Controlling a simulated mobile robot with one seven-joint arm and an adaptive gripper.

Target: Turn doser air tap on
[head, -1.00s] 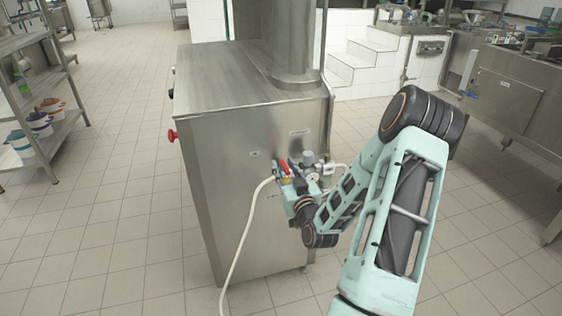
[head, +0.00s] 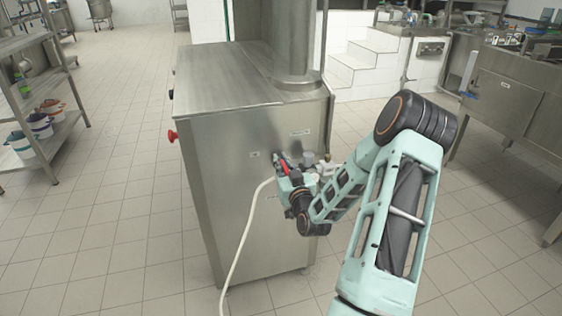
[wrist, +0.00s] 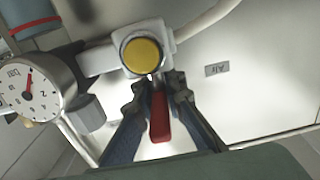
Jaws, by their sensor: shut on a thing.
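The air tap's red lever (head: 284,169) is on the side of the steel doser cabinet (head: 235,180). In the wrist view the red lever (wrist: 159,117) lies between the two dark fingers of my gripper (wrist: 160,95), which is shut on it. A round yellow part (wrist: 143,56) on a pale fitting sits just beyond the fingertips. In the head view my gripper (head: 283,173) is at the lever, and my wrist hides part of the fittings.
A pressure gauge (wrist: 30,92) stands left of the tap in the wrist view. A white hose (head: 243,235) hangs to the floor. A red knob (head: 172,136) juts from the cabinet's left. A shelf (head: 40,110) stands at left; the tiled floor around is mostly clear.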

